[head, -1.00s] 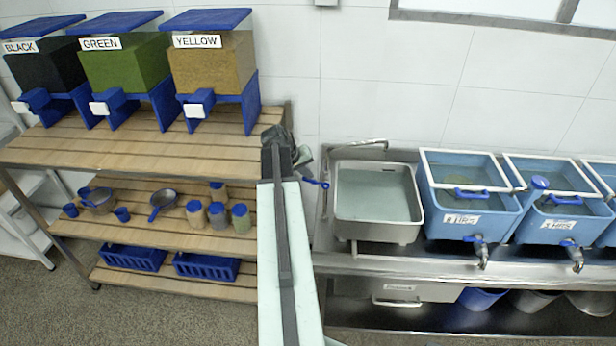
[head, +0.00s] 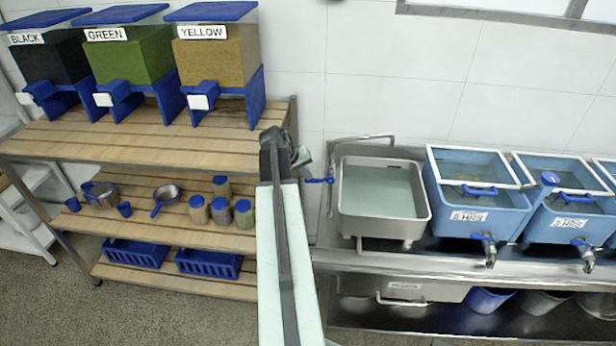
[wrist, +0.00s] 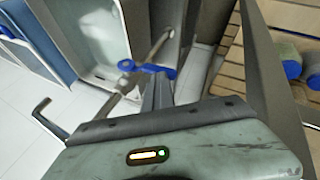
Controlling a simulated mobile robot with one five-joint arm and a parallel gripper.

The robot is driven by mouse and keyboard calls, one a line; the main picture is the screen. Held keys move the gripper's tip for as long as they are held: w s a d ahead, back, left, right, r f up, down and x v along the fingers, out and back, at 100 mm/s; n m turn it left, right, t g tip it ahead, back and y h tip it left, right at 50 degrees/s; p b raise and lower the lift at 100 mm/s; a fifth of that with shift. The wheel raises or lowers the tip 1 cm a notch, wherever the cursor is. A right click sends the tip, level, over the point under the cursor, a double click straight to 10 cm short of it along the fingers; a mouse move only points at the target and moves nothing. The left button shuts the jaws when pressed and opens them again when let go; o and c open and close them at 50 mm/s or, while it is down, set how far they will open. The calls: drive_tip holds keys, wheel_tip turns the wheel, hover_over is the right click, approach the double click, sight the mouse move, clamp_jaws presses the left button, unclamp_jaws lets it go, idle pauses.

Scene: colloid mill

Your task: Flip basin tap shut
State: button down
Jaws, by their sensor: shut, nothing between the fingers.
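The basin (head: 425,205) is a grey metal tub of pale water, and it also shows in the wrist view (wrist: 121,45). Its tap has a blue lever handle (head: 320,181) left of the basin and a bent metal spout (head: 365,138) over its back edge. In the wrist view the blue handle (wrist: 152,69) lies crosswise just beyond my fingertips. My gripper (wrist: 158,82) is shut and empty, its tips at or very near the handle; I cannot tell if they touch. In the head view my gripper (head: 303,160) is beside the handle, partly hidden by my arm.
Blue tanks (head: 478,200) with taps stand right of the basin on a steel bench (head: 450,262). A wooden shelf (head: 150,145) at left carries black, green and yellow dispensers (head: 217,60), with jars (head: 220,212) below. The shelf's end is close to my gripper.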

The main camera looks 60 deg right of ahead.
drive_tip(key=shift+w+a+f, duration=0.1)
drive_tip(key=shift+a+f, duration=0.15)
drive_tip(key=shift+a, duration=0.05)
drive_tip(key=w+a+r+p, duration=0.5)
drive_tip(key=w+r+p, duration=0.1)
drive_tip(key=r+p, duration=0.3)
drive_tip(key=shift+a, duration=0.35)
idle(0.4)
